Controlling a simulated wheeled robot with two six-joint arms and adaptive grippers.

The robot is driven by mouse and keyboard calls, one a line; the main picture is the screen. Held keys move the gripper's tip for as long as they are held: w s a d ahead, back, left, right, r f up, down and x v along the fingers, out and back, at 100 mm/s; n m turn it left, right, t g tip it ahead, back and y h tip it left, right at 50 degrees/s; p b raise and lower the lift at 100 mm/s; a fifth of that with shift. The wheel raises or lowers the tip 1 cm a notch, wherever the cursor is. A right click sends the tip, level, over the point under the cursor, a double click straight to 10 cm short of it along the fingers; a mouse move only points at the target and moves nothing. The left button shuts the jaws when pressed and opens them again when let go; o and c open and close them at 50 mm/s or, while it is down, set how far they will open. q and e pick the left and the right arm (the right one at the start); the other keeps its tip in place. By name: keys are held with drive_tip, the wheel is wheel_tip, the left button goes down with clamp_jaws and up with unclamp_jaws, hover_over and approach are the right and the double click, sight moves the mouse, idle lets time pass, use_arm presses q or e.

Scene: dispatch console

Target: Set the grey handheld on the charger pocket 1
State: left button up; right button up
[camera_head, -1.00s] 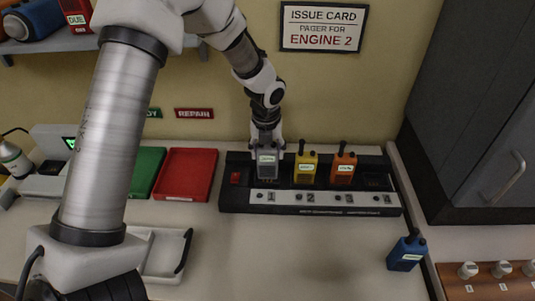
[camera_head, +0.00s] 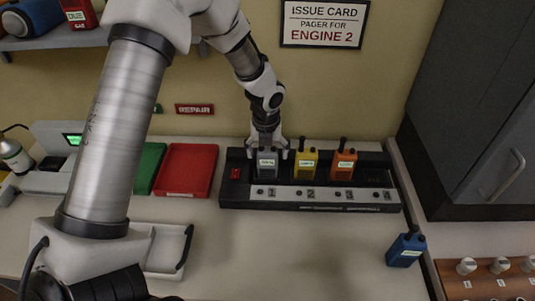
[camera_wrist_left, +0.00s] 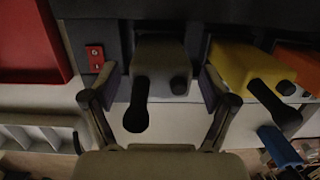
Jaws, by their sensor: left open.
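The grey handheld (camera_head: 267,168) stands upright in pocket 1 of the black charger (camera_head: 236,193), the leftmost pocket. Its label sits level with those of its neighbours. My left gripper (camera_head: 268,150) is just above and around its top, with fingers spread. In the left wrist view the grey handheld (camera_wrist_left: 160,65) lies between the two open fingers (camera_wrist_left: 160,88), with a gap visible on each side. Its foot is hidden inside the pocket. My right gripper is not in view.
A yellow handheld (camera_head: 305,167) stands in pocket 2, close beside my right finger, and an orange one (camera_head: 343,170) in pocket 3. Pocket 4 (camera_head: 376,178) is empty. A blue handheld (camera_head: 405,250) is at the counter's right. Red (camera_head: 186,170) and green trays lie left.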

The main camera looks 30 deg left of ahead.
sight(266, 154)
use_arm(q)
wheel_tip(266, 154, up, 11)
drive_tip(key=s+b, duration=0.1)
drive_tip(key=shift+s+d, duration=0.15)
drive_tip(key=shift+d, duration=0.15)
drive_tip(key=shift+r, duration=0.1)
